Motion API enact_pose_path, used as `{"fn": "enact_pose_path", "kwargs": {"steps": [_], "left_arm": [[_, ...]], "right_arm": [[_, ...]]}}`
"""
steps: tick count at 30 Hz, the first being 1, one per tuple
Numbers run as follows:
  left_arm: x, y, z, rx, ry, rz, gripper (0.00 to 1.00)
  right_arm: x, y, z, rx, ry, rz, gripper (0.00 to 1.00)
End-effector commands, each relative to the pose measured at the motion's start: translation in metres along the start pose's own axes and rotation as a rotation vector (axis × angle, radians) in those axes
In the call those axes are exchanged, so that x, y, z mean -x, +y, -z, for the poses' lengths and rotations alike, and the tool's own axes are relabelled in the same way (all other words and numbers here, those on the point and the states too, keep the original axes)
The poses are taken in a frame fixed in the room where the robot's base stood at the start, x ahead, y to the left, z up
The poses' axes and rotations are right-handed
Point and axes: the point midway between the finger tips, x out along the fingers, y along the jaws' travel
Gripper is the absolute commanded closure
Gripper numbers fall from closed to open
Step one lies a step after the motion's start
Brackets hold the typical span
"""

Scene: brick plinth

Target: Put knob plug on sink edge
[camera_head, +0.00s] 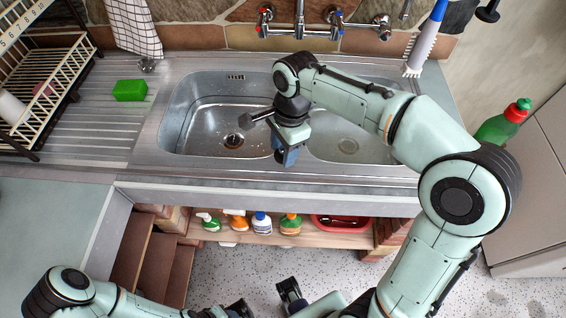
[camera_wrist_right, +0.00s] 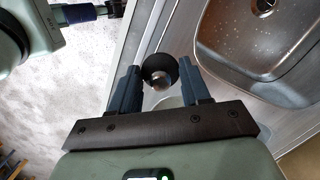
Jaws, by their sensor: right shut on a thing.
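The knob plug (camera_wrist_right: 160,72) shows in the right wrist view as a round black disc with a metallic knob. It is between the fingers of my right gripper (camera_wrist_right: 155,88), which is shut on it. In the head view the right gripper (camera_head: 286,156) hangs over the front part of the steel sink (camera_head: 180,105), near its front edge (camera_head: 260,181); the plug cannot be clearly made out there. My left gripper (camera_head: 240,308) is only partly in the head view at the bottom, low and away from the sink, and its opening is unclear.
A green sponge (camera_head: 130,90) lies on the drainboard beside a dish rack (camera_head: 45,85). Taps (camera_head: 325,25) stand behind the sink. A brush (camera_head: 425,45) and a green bottle (camera_head: 503,122) are at the right. Several bottles (camera_head: 260,222) stand on the shelf below. The front rim left of the gripper is clear.

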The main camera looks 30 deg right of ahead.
Motion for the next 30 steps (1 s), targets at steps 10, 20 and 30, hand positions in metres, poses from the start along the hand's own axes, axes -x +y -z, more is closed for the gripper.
{"fn": "enact_pose_path", "kwargs": {"steps": [10,20,30], "left_arm": [[-0.008,-0.003,-0.001,0.001,-0.003,0.001,0.57],[-0.009,-0.004,-0.001,0.001,-0.003,0.001,0.57],[-0.011,-0.004,-0.001,0.001,-0.004,0.001,0.57]], "right_arm": [[-0.042,0.0,0.005,0.001,0.001,-0.003,0.83],[-0.056,0.0,0.007,0.0,0.0,0.001,0.83],[-0.059,0.0,0.007,0.001,0.0,0.001,0.28]]}}
